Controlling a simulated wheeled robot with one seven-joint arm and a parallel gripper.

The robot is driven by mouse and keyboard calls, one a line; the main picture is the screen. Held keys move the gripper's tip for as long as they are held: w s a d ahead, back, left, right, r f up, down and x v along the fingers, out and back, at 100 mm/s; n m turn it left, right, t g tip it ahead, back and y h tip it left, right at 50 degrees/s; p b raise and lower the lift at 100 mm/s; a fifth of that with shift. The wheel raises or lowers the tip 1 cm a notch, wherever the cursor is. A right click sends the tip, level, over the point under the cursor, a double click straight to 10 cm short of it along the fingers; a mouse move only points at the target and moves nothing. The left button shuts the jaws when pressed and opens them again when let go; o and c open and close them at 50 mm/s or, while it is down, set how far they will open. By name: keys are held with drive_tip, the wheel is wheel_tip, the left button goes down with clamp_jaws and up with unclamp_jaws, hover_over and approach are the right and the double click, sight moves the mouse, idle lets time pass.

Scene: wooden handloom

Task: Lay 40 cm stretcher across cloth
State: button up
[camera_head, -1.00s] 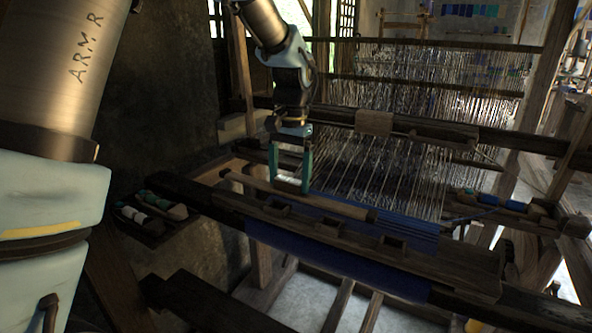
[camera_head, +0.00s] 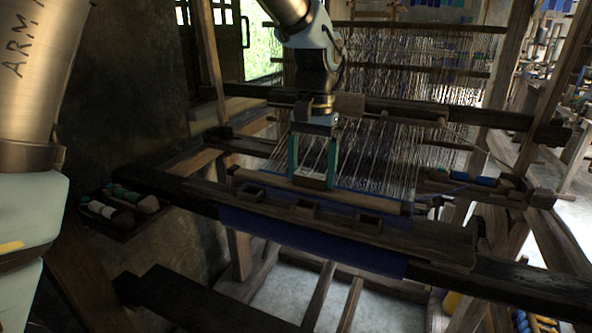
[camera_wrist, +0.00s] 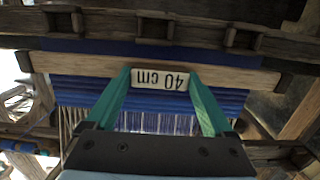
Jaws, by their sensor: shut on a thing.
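My gripper (camera_head: 313,176) points down at the front of the loom. Its two green fingers are shut on a pale wooden stretcher (camera_head: 268,186), which also shows in the wrist view (camera_wrist: 80,64). The white "40 cm" label (camera_wrist: 160,80) sits between the fingertips. The stretcher lies crosswise over the blue cloth, roughly parallel to the front beam, with dark ends. The cloth (camera_head: 310,245) hangs below the front beam and shows as a blue band behind the stretcher in the wrist view (camera_wrist: 75,90). I cannot tell whether the stretcher touches the cloth.
The dark slotted front beam (camera_head: 337,217) runs just in front of the stretcher. Warp threads (camera_head: 390,160) rise behind it. A dark bench (camera_head: 190,295) stands in front.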

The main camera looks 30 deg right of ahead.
sight(315, 189)
drive_tip(key=shift+s+d+f+b, duration=0.15)
drive_tip(key=shift+s+f+b, duration=0.15)
drive_tip(key=shift+f, duration=0.25)
drive_tip(key=shift+s+d+f+b, duration=0.15)
drive_tip(key=shift+f+b, duration=0.15)
drive_tip(key=shift+f, duration=0.2)
drive_tip(key=shift+f+b, duration=0.35)
drive_tip(key=shift+f, duration=0.6)
drive_tip(key=shift+f, duration=0.15)
drive_tip(key=shift+f, duration=0.1)
drive_tip(key=o, duration=1.4)
drive_tip(key=shift+o, duration=0.2)
drive_tip(key=r, duration=0.3)
drive_tip(key=r+b, duration=0.1)
drive_tip(key=r, duration=0.7)
drive_tip(key=shift+w+d+b, duration=0.25)
drive_tip(key=shift+d+b, duration=0.05)
drive_tip(key=shift+d, duration=0.05)
drive_tip(key=shift+f, duration=0.1)
